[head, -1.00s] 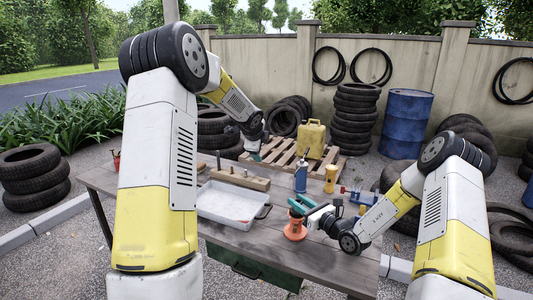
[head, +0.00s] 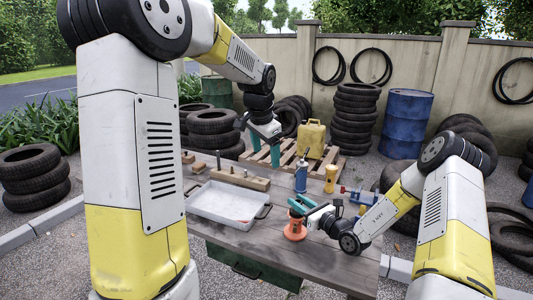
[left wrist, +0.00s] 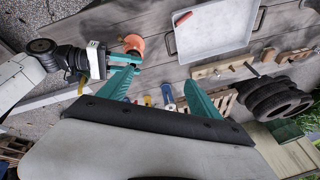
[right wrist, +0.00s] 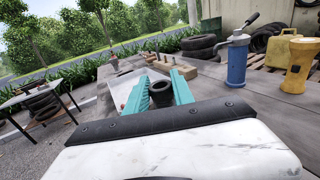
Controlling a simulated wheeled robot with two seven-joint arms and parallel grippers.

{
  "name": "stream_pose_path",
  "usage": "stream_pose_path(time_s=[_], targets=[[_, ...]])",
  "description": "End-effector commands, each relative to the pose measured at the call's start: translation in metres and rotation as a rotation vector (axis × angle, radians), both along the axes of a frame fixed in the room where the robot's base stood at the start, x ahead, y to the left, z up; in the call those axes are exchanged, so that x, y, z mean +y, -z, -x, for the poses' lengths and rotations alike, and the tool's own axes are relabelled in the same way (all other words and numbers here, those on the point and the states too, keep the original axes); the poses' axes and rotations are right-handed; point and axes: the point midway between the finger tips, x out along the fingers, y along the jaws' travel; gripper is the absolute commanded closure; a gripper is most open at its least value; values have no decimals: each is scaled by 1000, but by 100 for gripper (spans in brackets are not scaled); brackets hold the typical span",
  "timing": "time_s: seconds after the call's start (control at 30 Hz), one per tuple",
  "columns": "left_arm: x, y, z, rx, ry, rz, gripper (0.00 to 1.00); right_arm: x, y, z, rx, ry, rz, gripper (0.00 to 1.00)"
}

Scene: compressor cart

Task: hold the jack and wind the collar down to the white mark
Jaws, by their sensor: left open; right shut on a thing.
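The orange jack (head: 295,231) stands upright on the workbench, its round base flat on the wood. My right gripper (head: 300,207) is shut on the upper part of the jack. In the right wrist view a dark ring (right wrist: 161,88), seemingly the collar, shows between the teal fingers. In the left wrist view the jack (left wrist: 133,43) shows as an orange disc beside my right gripper. My left gripper (head: 264,150) is open and empty, pointing down above the back of the bench, behind and left of the jack. I cannot make out the white mark.
A grey tray (head: 193,208) lies left of the jack. Behind it is a wooden block with pegs (head: 241,178). A blue canister (head: 300,181) and yellow funnel-shaped item (head: 330,181) stand behind the jack. A small red and blue item (head: 356,194) lies to the right.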

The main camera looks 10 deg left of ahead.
Motion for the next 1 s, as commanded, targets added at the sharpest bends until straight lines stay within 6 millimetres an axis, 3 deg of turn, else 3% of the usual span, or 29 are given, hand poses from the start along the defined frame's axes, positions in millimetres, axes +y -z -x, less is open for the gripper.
stream_pose_path(time_s=[0.2,0.57,0.67,1.0], targets=[[-4,-3,9,23,-31,21,27,1,-3,-1,-6,-1,-4,100],[-3,4,9,45,-54,36,27,1,-3,-1,-6,0,-4,100],[-3,24,9,118,-136,89,27,1,-3,-1,-6,0,-4,100],[-21,147,18,701,-775,480,27,1,-3,-1,-6,-1,-4,100]])
